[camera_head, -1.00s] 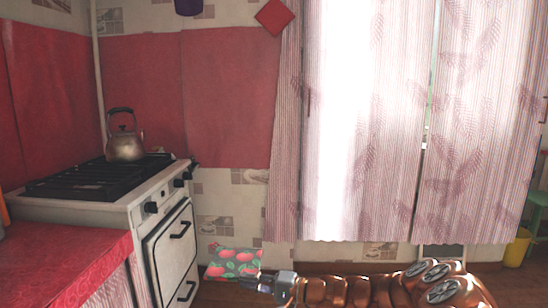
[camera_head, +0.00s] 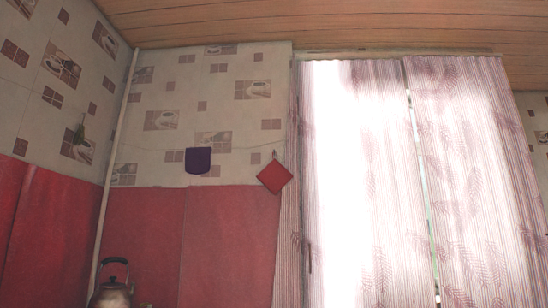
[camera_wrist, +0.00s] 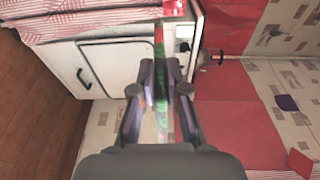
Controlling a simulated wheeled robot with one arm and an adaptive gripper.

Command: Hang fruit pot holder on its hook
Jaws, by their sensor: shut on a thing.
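The fruit pot holder (camera_wrist: 160,72) shows nearly edge-on in the wrist view, as a thin strip of green and red. My gripper (camera_wrist: 160,92) is shut on it and holds it up between the fingers. Neither the gripper nor this pot holder is in the head view. A purple pot holder (camera_head: 199,160) and a red diamond-shaped pot holder (camera_head: 275,178) hang on the tiled wall along a thin line. A small hook-like bit shows above the red one. A free hook for the fruit pot holder cannot be made out.
The white stove (camera_wrist: 98,68) lies beyond the fingers in the wrist view. Curtains (camera_head: 360,180) hang right of the red pot holder.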

